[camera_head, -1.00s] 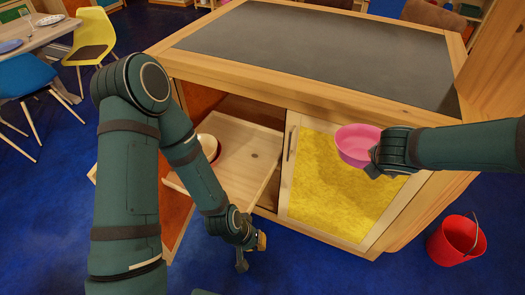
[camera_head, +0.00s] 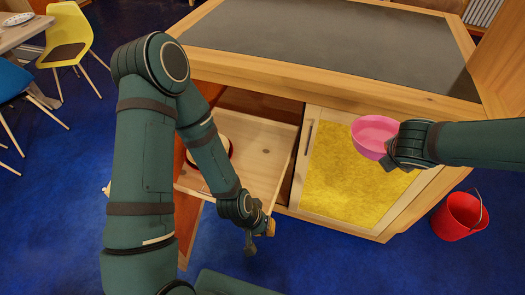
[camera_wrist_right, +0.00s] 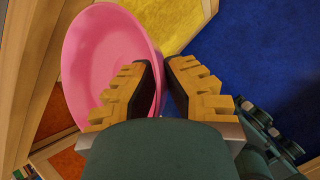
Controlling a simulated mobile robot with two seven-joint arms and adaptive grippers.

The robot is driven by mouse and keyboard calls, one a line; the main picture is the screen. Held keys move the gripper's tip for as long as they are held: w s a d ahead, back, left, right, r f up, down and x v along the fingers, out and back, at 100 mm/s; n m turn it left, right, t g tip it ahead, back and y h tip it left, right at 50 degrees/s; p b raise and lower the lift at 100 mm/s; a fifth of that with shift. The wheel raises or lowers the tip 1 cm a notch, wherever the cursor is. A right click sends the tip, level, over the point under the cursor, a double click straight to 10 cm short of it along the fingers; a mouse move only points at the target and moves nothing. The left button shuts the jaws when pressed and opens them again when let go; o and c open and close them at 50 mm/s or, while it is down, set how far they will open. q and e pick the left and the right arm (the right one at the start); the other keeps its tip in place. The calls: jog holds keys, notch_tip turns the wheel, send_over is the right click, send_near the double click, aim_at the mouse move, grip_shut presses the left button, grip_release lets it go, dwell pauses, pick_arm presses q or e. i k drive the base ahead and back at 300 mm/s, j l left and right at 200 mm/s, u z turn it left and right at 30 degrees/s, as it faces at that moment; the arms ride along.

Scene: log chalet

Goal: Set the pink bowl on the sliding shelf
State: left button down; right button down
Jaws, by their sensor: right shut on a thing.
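The pink bowl (camera_head: 372,134) is held in the air in front of the cabinet's yellow door panel. My right gripper (camera_head: 392,158) is shut on its rim; the right wrist view shows the bowl (camera_wrist_right: 105,60) tilted in the picture, its wall between the fingers (camera_wrist_right: 165,85). The light wooden sliding shelf (camera_head: 266,150) sticks out of the cabinet's open left bay, to the left of the bowl and apart from it. My left gripper (camera_head: 260,236) hangs empty below the shelf's front, its fingers apart. My left arm hides part of the shelf.
The yellow door (camera_head: 350,185) is closed beside the bay. A red bucket (camera_head: 458,216) stands on the blue floor at right. The dark cabinet top (camera_head: 330,40) is clear.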

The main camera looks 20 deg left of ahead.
aim_at(259, 171)
jog(key=j+z, duration=0.2)
jog(key=j, duration=0.25)
jog(key=k+j+z, duration=0.2)
jog(key=j, duration=0.25)
jog(key=j+z, duration=0.2)
jog(key=j, duration=0.25)
